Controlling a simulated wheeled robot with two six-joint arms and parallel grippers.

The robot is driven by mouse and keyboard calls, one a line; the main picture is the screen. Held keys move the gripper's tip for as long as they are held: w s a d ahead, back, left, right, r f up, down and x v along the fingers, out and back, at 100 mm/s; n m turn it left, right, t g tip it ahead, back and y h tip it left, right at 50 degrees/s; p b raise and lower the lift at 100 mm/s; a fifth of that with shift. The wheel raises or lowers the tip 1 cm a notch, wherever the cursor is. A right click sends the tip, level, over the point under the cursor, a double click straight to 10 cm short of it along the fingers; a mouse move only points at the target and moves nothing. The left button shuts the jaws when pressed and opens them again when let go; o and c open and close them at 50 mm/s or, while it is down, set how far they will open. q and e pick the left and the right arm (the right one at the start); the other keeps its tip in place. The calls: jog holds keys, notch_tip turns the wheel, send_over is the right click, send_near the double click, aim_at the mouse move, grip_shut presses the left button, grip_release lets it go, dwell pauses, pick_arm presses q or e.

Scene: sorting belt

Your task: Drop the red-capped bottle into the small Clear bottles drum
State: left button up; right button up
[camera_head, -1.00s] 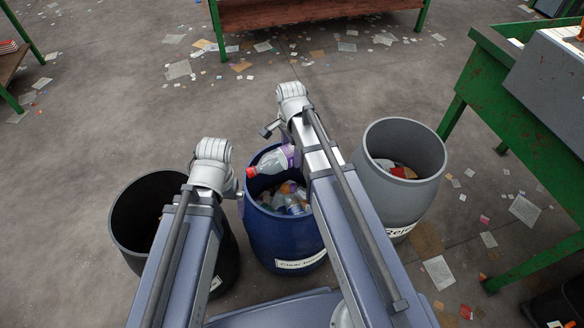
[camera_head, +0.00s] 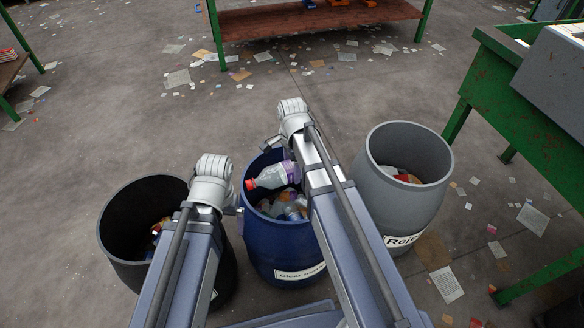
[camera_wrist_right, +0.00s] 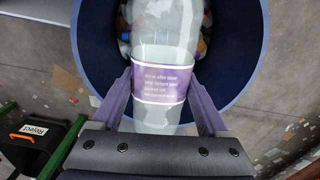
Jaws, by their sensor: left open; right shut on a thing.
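The clear bottle with a red cap and purple label (camera_head: 270,176) is over the mouth of the small blue Clear bottles drum (camera_head: 284,252), its cap pointing left. My right gripper (camera_head: 280,160) is shut on it; its fingers are partly hidden by my arm in the head view. In the right wrist view the bottle (camera_wrist_right: 163,85) lies between the two purple fingers (camera_wrist_right: 160,95), with the drum's open mouth (camera_wrist_right: 246,70) behind it. My left gripper (camera_head: 234,200) is open beside the blue drum's left rim, mostly hidden by its wrist.
A black drum (camera_head: 115,225) stands left of the blue drum and a grey Reject drum (camera_head: 400,215) right of it. Several bottles (camera_head: 290,205) lie inside the blue drum. A green metal stand (camera_head: 530,115) is at the right. Paper scraps litter the floor.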

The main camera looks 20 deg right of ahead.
jog(key=shift+f, duration=0.6)
pick_arm(q)
jog(key=shift+f, duration=0.55)
pick_arm(e)
jog(key=o, duration=1.2)
pick_arm(q)
jog(key=shift+r, duration=0.1)
pick_arm(e)
jog(key=shift+r, duration=0.15)
notch_tip(320, 180, up, 8)
jog(key=p, duration=0.7)
jog(key=shift+p, duration=0.3)
pick_arm(q)
notch_tip(320, 180, up, 8)
jog(key=shift+f, duration=0.25)
pick_arm(e)
jog(key=shift+f, duration=0.3)
